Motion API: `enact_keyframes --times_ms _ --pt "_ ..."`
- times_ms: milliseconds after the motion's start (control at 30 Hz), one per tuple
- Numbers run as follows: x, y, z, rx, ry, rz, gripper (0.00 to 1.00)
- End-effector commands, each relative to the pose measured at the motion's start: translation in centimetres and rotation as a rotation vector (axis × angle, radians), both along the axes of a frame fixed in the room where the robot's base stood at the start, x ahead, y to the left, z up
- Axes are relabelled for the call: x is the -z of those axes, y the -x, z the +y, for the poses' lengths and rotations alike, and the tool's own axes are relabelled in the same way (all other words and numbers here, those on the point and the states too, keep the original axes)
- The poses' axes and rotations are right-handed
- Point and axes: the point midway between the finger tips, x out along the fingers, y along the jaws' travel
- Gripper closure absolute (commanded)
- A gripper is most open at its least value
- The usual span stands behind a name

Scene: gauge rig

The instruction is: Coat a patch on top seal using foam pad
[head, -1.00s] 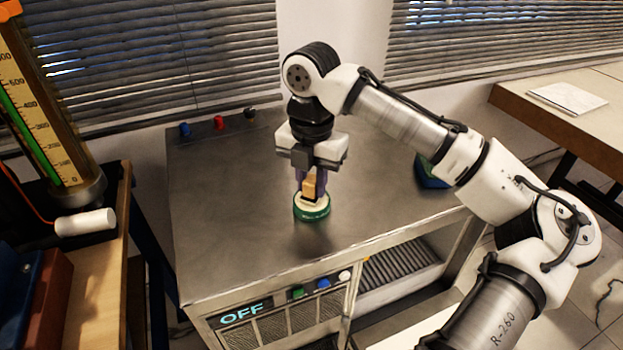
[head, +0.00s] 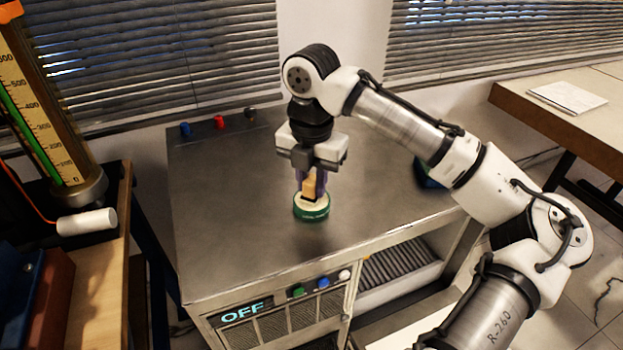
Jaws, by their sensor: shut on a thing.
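My gripper (head: 312,184) points straight down over the grey metal bench. Its purple fingers are shut on the foam pad (head: 309,187), a small tan block with a dark lower end. Directly below is a round green tin (head: 313,214) with a pale top and lettering on its side. The pad's lower end is at the tin's pale top; I cannot tell whether it touches or hovers just above. The far finger is partly hidden by the pad. I cannot make out the top seal with certainty.
A gauge column (head: 45,125) with a green level stands at left, with a white cylinder (head: 87,222) near its foot. Blue, red and black knobs (head: 219,122) line the bench's back edge. A front panel reads OFF (head: 243,311). A dark blue-green object is partly behind my arm.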

Motion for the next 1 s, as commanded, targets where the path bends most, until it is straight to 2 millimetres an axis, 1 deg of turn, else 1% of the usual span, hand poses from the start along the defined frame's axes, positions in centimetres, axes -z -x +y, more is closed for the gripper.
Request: enact_keyframes --times_ms 333,467,1000 --pt "0.2 0.1 0.0 -0.001 0.001 0.004 0.95" --pt "-0.1 0.1 0.0 -0.001 0.001 0.004 0.95" --pt "-4.4 0.0 0.0 -0.001 -0.002 0.001 0.95"
